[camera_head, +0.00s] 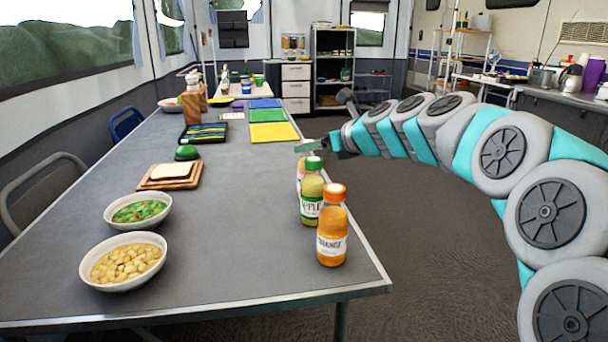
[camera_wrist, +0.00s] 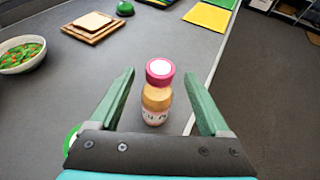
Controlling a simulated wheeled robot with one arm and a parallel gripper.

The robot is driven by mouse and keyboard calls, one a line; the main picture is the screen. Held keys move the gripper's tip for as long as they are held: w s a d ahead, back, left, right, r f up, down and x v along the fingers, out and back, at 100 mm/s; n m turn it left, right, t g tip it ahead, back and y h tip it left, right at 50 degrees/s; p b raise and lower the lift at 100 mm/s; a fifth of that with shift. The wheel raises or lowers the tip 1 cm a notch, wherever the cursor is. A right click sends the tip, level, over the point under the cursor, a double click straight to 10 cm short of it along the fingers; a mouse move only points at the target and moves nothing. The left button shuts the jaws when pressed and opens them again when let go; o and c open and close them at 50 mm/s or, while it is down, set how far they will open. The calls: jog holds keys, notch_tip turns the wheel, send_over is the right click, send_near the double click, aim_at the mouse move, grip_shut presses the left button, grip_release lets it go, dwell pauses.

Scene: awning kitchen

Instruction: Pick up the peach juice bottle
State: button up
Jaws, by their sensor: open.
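The peach juice bottle (camera_wrist: 156,98), with a pink cap and a pale orange body, stands upright on the grey table in the wrist view. In the head view it is mostly hidden behind the apple juice bottle (camera_head: 312,192), with only a sliver (camera_head: 300,172) showing. My gripper (camera_wrist: 158,85) is open, with one green finger on each side of the peach bottle and gaps between fingers and bottle. In the head view my gripper (camera_head: 310,146) is at the table's right edge, above and beside the bottles.
The orange juice bottle (camera_head: 332,228) stands in front of the apple bottle near the table's right edge. A bowl of vegetables (camera_head: 138,222), a bowl of chickpeas (camera_head: 122,284) and a bread board (camera_head: 182,184) sit to the left. The table (camera_head: 225,235) between is clear.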

jog(key=shift+x, duration=3)
jog(key=shift+r, duration=0.1)
grip_shut()
